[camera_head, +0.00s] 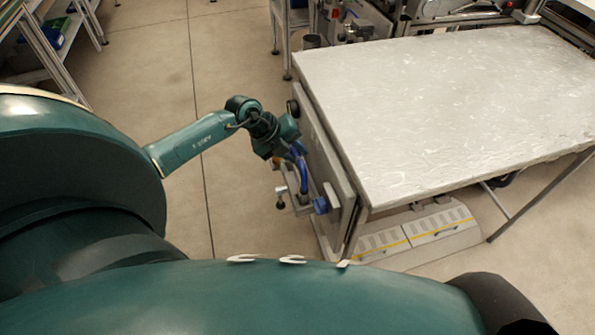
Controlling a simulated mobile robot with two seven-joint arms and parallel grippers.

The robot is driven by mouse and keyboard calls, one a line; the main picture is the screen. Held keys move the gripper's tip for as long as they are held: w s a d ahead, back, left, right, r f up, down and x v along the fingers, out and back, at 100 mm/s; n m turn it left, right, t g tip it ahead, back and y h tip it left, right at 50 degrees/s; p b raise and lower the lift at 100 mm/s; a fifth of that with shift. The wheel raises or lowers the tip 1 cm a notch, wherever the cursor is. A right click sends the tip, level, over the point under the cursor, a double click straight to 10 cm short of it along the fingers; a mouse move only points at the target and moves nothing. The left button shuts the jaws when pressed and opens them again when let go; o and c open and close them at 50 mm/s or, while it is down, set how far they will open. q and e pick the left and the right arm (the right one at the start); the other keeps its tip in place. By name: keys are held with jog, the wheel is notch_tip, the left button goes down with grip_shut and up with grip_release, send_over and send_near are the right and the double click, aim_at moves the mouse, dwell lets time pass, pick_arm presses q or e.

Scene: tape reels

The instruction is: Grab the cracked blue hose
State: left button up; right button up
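The blue hose (303,176) hangs as a short curved piece at the left side of the table, above a blue fitting (321,205). My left arm reaches in from the left, and my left gripper (291,156) is at the upper end of the hose, touching or very near it. The fingers are small, dark and partly hidden by the wrist, so I cannot tell whether they are closed on the hose. Any crack in the hose is too small to see. My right gripper is not in view.
A table with a pale, wrinkled top (440,110) fills the right side. A grey panel (325,165) with a black knob stands along its left edge, close to my gripper. A metal base plate (420,230) lies below. The floor (230,215) left of the panel is clear.

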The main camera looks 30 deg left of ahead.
pick_arm(q)
jog(key=shift+x, duration=0.9)
jog(key=shift+c, duration=0.4)
jog(key=shift+s, duration=0.1)
grip_shut()
